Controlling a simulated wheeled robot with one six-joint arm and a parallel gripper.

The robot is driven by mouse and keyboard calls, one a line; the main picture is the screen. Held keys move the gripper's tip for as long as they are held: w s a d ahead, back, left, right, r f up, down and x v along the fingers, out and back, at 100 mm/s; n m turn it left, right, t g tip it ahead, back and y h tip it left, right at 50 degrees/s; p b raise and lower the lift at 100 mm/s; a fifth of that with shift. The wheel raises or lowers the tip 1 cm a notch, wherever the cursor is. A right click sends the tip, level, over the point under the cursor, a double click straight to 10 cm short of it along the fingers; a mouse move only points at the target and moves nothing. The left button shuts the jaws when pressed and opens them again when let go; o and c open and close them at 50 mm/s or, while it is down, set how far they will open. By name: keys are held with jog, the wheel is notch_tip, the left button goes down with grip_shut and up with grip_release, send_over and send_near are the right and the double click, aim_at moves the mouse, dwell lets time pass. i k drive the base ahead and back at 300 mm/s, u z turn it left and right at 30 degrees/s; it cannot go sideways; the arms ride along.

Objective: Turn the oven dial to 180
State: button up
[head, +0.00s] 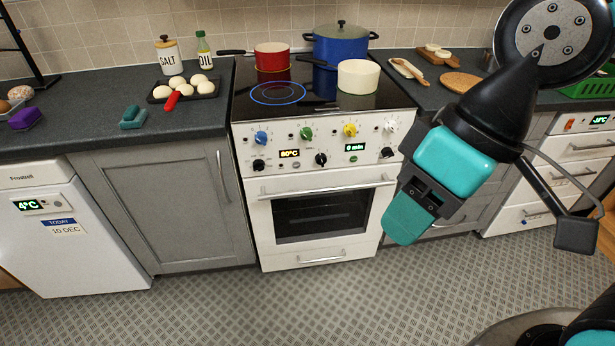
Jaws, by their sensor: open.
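The white oven (321,215) stands in the middle of the head view with its door shut. Its front panel has a lit temperature display (289,153) reading 80°C, or close to it. Black dials sit on the panel's lower row: a left dial (258,165), a middle dial (320,159) and a right dial (387,152). I cannot tell from labels which one sets the temperature. My gripper (408,220), with teal finger pads, is open and empty. It hangs in front of the oven's right edge, below and right of the dials, touching none of them.
Coloured hob knobs (306,133) line the panel's upper row, near a timer display (355,147) reading 0 min. A red pan (271,57), a blue pot (341,43) and a cream pan (358,76) stand on the hob. The floor (240,300) before the oven is clear.

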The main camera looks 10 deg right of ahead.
aim_at(259, 164)
jog(key=k, duration=1.3)
jog(key=u, duration=0.6)
jog(key=i, duration=0.55)
jog(key=u, duration=0.45)
jog(key=i, duration=1.1)
jog(key=z, duration=0.5)
